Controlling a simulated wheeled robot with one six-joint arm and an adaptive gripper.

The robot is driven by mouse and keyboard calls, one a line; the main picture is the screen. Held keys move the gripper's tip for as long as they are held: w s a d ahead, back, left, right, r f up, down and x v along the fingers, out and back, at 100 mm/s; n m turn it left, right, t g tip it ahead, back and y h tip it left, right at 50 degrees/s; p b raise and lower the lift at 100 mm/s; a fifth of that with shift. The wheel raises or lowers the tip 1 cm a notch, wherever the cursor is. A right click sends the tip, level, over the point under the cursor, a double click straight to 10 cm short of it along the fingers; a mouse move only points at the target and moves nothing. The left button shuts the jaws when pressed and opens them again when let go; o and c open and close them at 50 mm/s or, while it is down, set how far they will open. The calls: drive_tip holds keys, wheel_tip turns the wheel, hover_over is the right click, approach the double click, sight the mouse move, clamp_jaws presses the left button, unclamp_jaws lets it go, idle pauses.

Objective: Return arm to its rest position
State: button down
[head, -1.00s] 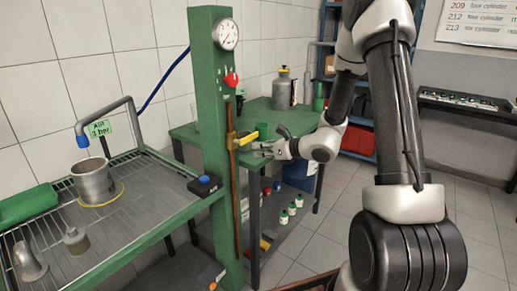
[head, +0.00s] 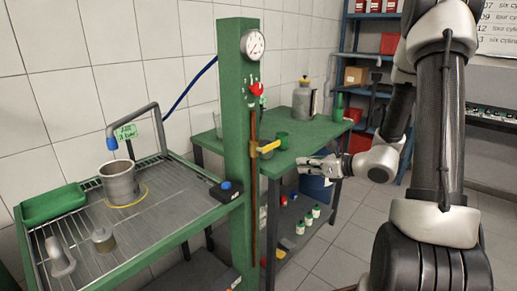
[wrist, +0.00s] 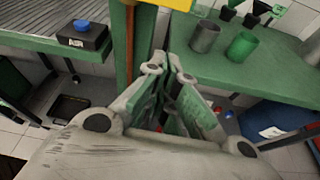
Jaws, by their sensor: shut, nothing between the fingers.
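My gripper (head: 304,163) is shut and empty, held out in front of the green table to the right of the green post. In the wrist view its fingers (wrist: 168,62) are together with nothing between them. My arm runs up the right side of the head view, bent at the elbow. The yellow valve handle (head: 268,147) on the copper pipe is to the left of the fingertips, with a gap between them. A yellow part (wrist: 176,3) also shows at the top edge of the wrist view.
The green post (head: 236,120) carries a gauge (head: 253,44) and a red knob (head: 257,89). A wire-rack bench (head: 165,195) with a metal cylinder (head: 120,183) is at left. The green table (head: 300,140) holds cups and a canister (head: 303,101). Floor at right shows clear.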

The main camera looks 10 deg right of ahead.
drive_tip(key=s+n+g, duration=1.1)
drive_tip(key=s+n, duration=0.6)
drive_tip(key=s, duration=0.4)
drive_tip(key=s+d+r+n+h, duration=0.6)
drive_tip(key=r+n+h, duration=0.2)
drive_tip(key=r+n, duration=0.1)
wheel_tip(320, 180, up, 7)
drive_tip(key=a+n+t, duration=0.1)
drive_tip(key=n+t, duration=0.2)
drive_tip(key=t, duration=0.1)
drive_tip(key=shift+s+a+h, duration=0.15)
drive_tip(key=shift+a+h, duration=0.05)
drive_tip(key=shift+h, duration=0.2)
